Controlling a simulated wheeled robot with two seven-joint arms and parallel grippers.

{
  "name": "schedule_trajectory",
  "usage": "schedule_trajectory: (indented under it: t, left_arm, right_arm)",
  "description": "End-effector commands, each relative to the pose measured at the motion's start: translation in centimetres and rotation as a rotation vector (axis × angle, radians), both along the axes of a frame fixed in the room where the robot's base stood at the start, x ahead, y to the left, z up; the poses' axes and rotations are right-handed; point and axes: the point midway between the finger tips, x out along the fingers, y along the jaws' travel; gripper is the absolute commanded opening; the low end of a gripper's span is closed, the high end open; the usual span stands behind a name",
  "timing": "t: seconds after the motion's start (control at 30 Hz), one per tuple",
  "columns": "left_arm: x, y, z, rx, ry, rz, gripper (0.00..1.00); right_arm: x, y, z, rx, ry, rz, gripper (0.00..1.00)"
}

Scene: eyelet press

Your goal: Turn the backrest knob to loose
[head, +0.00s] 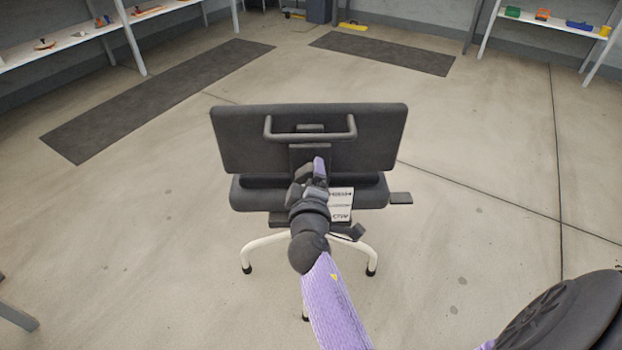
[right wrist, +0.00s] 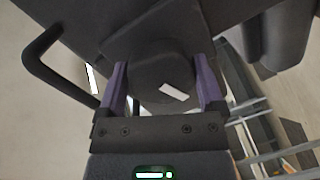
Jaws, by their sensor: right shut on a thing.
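An office chair stands with the rear of its dark backrest (head: 240,140) facing me. In the right wrist view, the dark round backrest knob (right wrist: 150,70) with a white mark (right wrist: 173,92) sits between the purple fingers of my right gripper (right wrist: 162,82). The fingers are shut on the knob from both sides. In the head view my right gripper (head: 318,168) is at the lower middle of the backrest and hides the knob. A white label (head: 341,198) with dark lettering shows beside my wrist; its words are hard to read. My left gripper is not in view.
A grey handle bar (head: 310,136) crosses the backrest above my gripper. A dark paddle (head: 401,198) sticks out right of the seat (head: 250,196). White chair legs (head: 262,243) stand below. Dark mats (head: 160,98) and shelves (head: 545,22) lie farther back. The floor around is clear.

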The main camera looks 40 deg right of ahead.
Motion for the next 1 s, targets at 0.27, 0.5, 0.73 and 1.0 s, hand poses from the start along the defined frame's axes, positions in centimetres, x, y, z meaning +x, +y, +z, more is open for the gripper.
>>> schedule_trajectory:
  t: [0.27,0.5,0.73,1.0]
  left_arm:
    - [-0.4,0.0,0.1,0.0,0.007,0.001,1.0]
    - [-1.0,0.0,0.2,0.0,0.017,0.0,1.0]
    - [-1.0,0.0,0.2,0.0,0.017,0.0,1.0]
    - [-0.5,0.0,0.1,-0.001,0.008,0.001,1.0]
  right_arm:
    - [0.0,0.0,0.0,-0.094,0.064,0.001,0.28]
    - [0.0,0.1,0.0,-0.124,0.086,0.002,0.28]
    - [0.0,0.1,0.0,-0.128,0.088,0.002,0.28]
    - [0.0,0.1,0.0,-0.127,0.087,0.002,1.0]
